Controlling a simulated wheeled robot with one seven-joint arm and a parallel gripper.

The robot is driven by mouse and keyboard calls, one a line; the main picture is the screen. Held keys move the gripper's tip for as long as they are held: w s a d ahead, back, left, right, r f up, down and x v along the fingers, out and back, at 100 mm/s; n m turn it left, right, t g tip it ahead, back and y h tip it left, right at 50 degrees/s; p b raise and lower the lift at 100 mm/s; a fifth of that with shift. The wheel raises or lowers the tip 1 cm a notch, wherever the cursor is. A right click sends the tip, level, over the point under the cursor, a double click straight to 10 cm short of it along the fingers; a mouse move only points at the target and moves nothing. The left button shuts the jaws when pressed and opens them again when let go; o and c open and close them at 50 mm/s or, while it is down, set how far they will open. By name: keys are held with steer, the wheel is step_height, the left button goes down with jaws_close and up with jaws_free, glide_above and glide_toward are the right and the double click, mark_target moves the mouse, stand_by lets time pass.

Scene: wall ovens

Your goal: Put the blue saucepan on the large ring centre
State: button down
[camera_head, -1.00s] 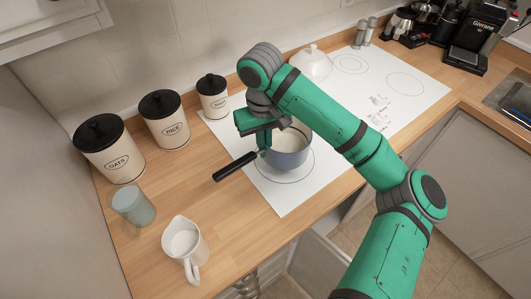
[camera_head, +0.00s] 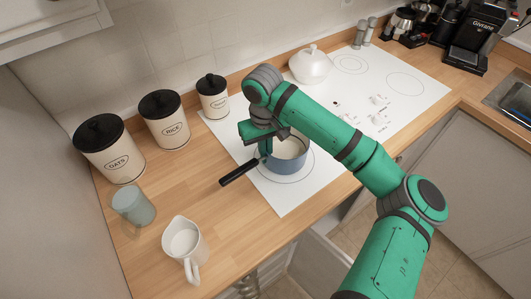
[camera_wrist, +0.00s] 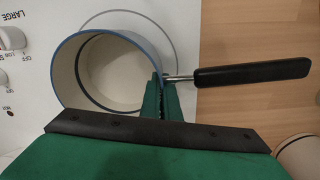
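The blue saucepan (camera_head: 289,161) with a cream inside and black handle stands over the ring (camera_head: 290,181) at the near left of the white hob. It looks upright; I cannot tell whether its base touches the glass. The ring shows beyond the pan on its front side in the head view, and on the handle side in the wrist view, so the pan (camera_wrist: 68,75) is off centre. My gripper (camera_head: 266,150) is at the pan's rim beside the handle. In the wrist view its fingers (camera_wrist: 160,100) are closed over the pan wall.
A white lidded pot (camera_head: 311,66) stands at the hob's back. Hob knobs (camera_head: 378,100) lie right of the pan. Canisters (camera_head: 164,120), a glass (camera_head: 133,206) and a white jug (camera_head: 184,245) stand left. The wood counter (camera_head: 225,215) in front of the handle is clear.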

steer(key=c, duration=2)
jaws_free()
step_height(320, 180, up, 12)
steer(key=shift+a+r, duration=0.15)
